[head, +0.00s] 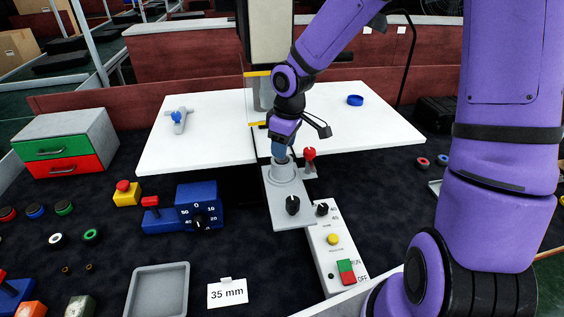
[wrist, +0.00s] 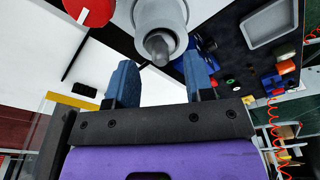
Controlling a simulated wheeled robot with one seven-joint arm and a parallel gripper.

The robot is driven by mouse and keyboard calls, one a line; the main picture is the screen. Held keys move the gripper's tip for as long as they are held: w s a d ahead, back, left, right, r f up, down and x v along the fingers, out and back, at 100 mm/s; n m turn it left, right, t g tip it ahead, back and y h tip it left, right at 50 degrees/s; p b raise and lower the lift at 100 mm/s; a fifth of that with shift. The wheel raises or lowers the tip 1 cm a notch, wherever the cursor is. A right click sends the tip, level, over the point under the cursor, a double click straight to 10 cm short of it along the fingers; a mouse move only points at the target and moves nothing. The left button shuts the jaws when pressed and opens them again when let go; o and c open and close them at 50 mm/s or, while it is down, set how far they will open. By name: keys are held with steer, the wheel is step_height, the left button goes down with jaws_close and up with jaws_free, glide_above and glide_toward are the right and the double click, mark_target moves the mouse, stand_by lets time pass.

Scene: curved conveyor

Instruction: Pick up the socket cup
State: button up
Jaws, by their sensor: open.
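A grey round cup-like part (head: 284,174), which looks like the socket cup, stands on a grey mounting plate (head: 270,206) in the middle of the head view. In the wrist view its grey round body (wrist: 159,14) shows at the top, with a darker narrow pin (wrist: 158,48) in front. My gripper (head: 280,154) points down just over the part and hides some of its top. Its two blue fingers (wrist: 161,74) stand apart in the wrist view. The pin lies ahead of the gap between them, and nothing is clamped. Whether a finger touches the part cannot be told.
A red-headed lever (head: 309,154) stands close to the right of the part. A black knob (head: 292,205) is in front. White tabletops (head: 200,143) lie behind. A blue dial box (head: 197,207) is at left, and a grey tray (head: 157,291) sits front left.

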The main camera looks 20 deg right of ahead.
steer(key=shift+a+f, duration=0.1)
steer(key=shift+f, duration=1.05)
jaws_close()
steer(key=shift+r, duration=0.1)
